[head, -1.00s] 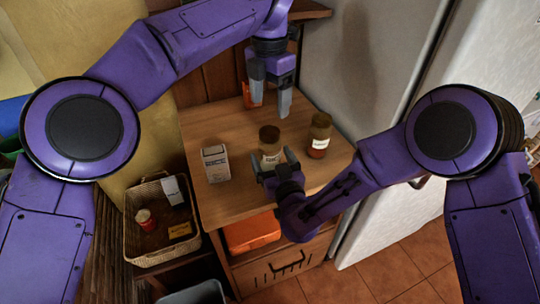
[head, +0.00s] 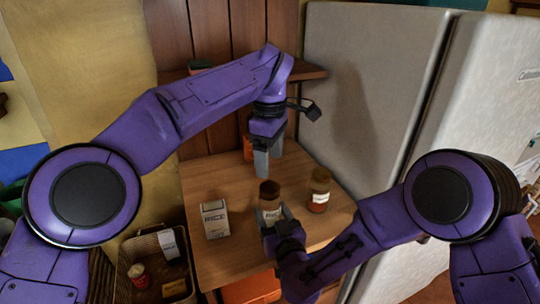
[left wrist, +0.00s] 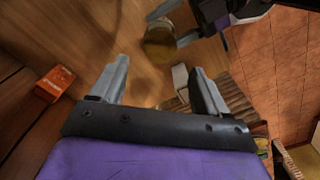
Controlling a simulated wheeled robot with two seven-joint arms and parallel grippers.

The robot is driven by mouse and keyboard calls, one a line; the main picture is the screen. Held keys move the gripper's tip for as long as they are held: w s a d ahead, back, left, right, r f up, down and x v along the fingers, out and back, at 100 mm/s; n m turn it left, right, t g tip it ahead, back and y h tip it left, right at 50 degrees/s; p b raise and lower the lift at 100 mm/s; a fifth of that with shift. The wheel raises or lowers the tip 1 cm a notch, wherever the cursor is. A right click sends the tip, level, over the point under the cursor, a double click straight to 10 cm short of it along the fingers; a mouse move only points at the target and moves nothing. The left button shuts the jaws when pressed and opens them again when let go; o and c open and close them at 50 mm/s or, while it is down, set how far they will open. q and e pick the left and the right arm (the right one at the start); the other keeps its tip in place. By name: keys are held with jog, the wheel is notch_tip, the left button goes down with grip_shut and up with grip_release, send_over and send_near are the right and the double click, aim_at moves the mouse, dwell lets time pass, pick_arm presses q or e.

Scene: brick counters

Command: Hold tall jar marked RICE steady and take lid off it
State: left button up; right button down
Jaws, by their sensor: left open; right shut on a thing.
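The glass jar marked RICE (head: 270,206) stands upright on the wooden counter, with a dark brown lid (head: 269,187) on it. My right gripper (head: 274,218) is shut on the jar's body from the front right, covering part of it. My left gripper (head: 269,167) is open and empty, fingers pointing down, behind and above the lid in the head view. In the left wrist view the lid (left wrist: 159,42) shows beyond the fingertips of the left gripper (left wrist: 160,70), apart from them.
An orange box (head: 247,148) is at the back. A fridge (head: 370,100) borders the counter's right; a basket (head: 150,240) is lower left.

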aim_at(270, 187)
pick_arm(q)
notch_tip(270, 187, down, 8)
jog(key=shift+r, duration=0.15)
